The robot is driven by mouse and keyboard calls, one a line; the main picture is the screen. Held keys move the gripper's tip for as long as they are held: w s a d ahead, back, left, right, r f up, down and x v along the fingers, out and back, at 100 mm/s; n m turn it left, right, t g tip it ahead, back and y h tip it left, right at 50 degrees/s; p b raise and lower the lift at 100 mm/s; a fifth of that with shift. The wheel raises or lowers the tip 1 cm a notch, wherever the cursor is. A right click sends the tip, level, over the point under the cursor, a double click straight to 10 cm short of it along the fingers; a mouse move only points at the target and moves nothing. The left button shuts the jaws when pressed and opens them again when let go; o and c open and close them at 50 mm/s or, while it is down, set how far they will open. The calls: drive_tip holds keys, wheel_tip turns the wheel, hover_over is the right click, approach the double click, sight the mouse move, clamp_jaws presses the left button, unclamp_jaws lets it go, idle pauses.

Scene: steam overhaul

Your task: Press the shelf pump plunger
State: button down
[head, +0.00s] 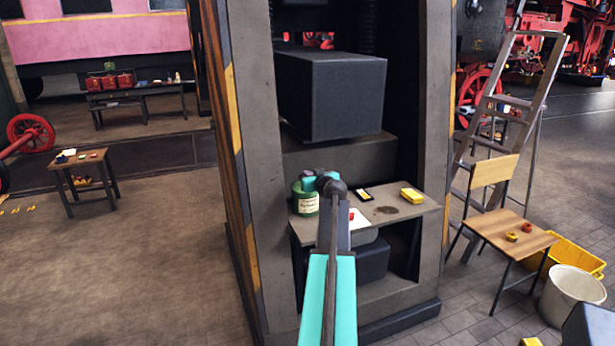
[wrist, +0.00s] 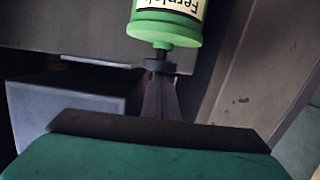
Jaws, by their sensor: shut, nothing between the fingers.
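The shelf pump is a green bottle (head: 305,200) with a pale label, standing at the left end of the grey shelf (head: 420,208). In the wrist view the bottle (wrist: 165,30) appears upside down, with its dark plunger head (wrist: 159,66) on a short stem below it in the picture. My gripper (wrist: 160,85) is shut and empty, its dark fingers ending at the plunger head. They overlap it in the picture; I cannot tell whether they touch. In the head view my arm's end sits by the bottle's top and hides part of it.
A chair (head: 500,225) stands right.

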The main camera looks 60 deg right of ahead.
drive_tip(key=s+a+r+b, duration=0.1)
drive_tip(key=s+a+r, duration=0.5)
drive_tip(key=s, duration=0.1)
drive_tip(key=shift+s+b, duration=0.4)
idle(0.3)
drive_tip(key=shift+r, duration=0.1)
idle(0.7)
